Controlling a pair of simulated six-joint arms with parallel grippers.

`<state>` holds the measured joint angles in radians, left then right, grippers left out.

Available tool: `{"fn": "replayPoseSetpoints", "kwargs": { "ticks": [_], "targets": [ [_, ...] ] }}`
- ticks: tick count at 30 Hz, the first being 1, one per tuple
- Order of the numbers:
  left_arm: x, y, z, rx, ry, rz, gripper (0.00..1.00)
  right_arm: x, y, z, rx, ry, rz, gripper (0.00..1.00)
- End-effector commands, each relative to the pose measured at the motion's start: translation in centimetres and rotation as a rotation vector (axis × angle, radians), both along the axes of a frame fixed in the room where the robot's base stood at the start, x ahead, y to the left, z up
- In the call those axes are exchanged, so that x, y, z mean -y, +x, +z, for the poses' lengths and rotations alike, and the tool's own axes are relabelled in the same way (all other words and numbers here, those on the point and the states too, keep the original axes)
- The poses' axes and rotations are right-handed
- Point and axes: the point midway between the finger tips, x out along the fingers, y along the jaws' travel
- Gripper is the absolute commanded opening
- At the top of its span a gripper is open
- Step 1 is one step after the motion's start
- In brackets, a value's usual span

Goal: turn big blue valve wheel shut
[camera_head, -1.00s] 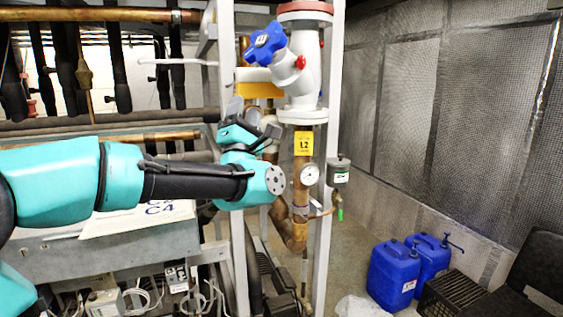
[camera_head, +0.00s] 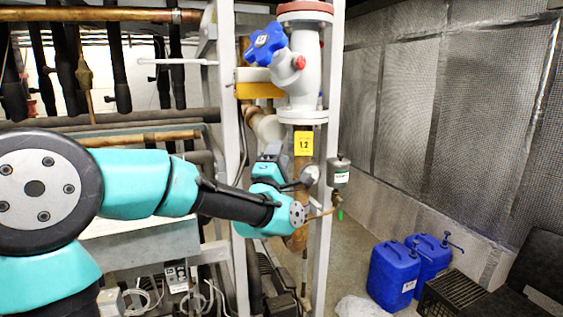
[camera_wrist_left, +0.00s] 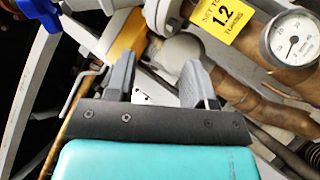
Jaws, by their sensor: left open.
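The big blue valve wheel (camera_head: 267,43) sits at the upper left of a white valve body (camera_head: 304,75) on a vertical pipe. A small part of blue shows at the top left of the left wrist view (camera_wrist_left: 40,10). My left gripper (camera_head: 290,165) is below the wheel, in front of the copper pipe near the yellow 1.2 label, apart from the wheel. In the left wrist view its two grey fingers (camera_wrist_left: 158,75) are spread with nothing held between them. My right gripper is in neither view.
A yellow 1.2 label (camera_head: 303,143) is on the pipe, and a pressure gauge (camera_wrist_left: 292,38) shows in the left wrist view. White frame posts (camera_head: 230,120) stand beside the valve. Blue canisters (camera_head: 393,272) stand on the floor at right.

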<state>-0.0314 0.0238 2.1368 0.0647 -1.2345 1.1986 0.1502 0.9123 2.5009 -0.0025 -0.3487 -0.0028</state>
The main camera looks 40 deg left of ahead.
Motion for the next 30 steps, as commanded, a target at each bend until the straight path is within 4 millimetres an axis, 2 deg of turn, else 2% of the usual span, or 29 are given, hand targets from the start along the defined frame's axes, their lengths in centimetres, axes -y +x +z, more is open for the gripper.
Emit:
{"fn": "replayPoseSetpoints", "kwargs": {
  "ticks": [6,18,20,23,27,30],
  "targets": [
    [0.4,0.8,-1.4,-0.045,0.02,0.0,0.49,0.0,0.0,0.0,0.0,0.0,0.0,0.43],
    [0.3,0.6,-1.1,-0.036,0.018,0.001,0.49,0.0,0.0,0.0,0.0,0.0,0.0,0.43],
    [0.0,0.1,-0.1,-0.006,0.006,0.002,0.49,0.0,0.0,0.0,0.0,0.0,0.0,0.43],
    [-0.9,-1.7,3.1,0.094,-0.037,0.0,0.49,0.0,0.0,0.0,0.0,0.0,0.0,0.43],
    [-2.5,-5.6,8.5,0.278,-0.113,-0.012,0.49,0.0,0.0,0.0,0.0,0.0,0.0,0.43],
    [-3.3,-7.7,11.0,0.371,-0.148,-0.023,0.49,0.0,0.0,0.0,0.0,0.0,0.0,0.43]
  ]
}}
